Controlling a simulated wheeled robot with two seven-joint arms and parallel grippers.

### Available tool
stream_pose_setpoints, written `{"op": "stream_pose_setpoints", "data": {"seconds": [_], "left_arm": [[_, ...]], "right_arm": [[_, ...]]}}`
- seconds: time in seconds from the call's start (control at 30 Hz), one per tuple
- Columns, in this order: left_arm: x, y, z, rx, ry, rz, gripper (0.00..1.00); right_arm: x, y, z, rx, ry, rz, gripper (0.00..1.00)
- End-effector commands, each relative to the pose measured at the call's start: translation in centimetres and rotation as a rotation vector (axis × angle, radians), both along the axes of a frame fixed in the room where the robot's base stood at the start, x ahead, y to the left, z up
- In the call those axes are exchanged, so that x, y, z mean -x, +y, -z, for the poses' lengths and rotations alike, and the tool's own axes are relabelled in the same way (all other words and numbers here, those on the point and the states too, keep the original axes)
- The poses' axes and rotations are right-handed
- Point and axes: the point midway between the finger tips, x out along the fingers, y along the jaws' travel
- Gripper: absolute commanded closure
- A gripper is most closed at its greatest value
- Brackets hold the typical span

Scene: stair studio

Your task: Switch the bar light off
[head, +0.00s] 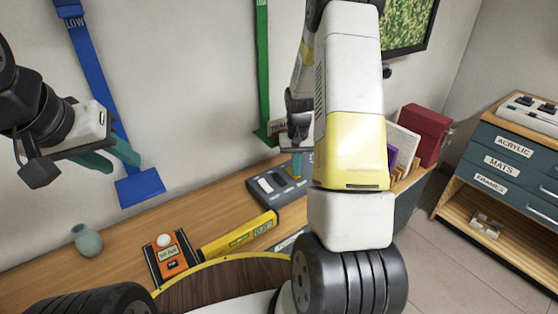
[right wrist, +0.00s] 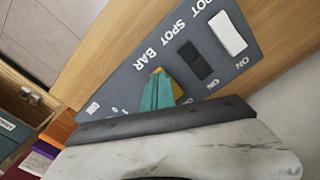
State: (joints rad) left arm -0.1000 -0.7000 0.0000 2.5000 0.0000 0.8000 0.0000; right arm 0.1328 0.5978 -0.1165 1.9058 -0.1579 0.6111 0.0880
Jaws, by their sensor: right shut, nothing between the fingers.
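A white rocker (right wrist: 228,33) and a dark rocker (right wrist: 195,62) line up with the SPOT labels. My right gripper (right wrist: 158,92) is shut and empty, its teal fingertips over the BAR position. They hide most of that switch; I cannot tell its setting or whether they touch it. Yellow shows beside them. My left gripper (head: 122,164) is open and empty, in the air at the left.
A yellow level (head: 240,236), an orange device (head: 170,257) and a green vase (head: 86,240) stand on the bench, left of the box. Blue (head: 140,187) and green (head: 263,80) straps are on the wall. A drawer cabinet (head: 515,170) stands at the right.

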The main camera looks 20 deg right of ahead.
Motion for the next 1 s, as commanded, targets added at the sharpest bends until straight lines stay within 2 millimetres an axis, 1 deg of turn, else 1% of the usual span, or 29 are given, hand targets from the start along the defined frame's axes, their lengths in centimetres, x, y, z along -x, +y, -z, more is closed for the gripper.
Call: {"op": "stream_pose_setpoints", "data": {"seconds": [0.17, 0.8, 1.0], "left_arm": [[0.0, 0.0, 0.0, 0.0, 0.0, 0.0, 0.64], [0.0, 0.0, 0.0, 0.0, 0.0, 0.0, 0.64], [0.0, 0.0, 0.0, 0.0, 0.0, 0.0, 0.64]], "right_arm": [[0.0, 0.0, -0.4, 0.0, -0.002, 0.0, 1.0], [-0.1, 0.0, -5.6, 0.0, -0.002, 0.0, 1.0], [0.0, 0.0, -6.8, 0.0, -0.001, 0.0, 1.0]]}}
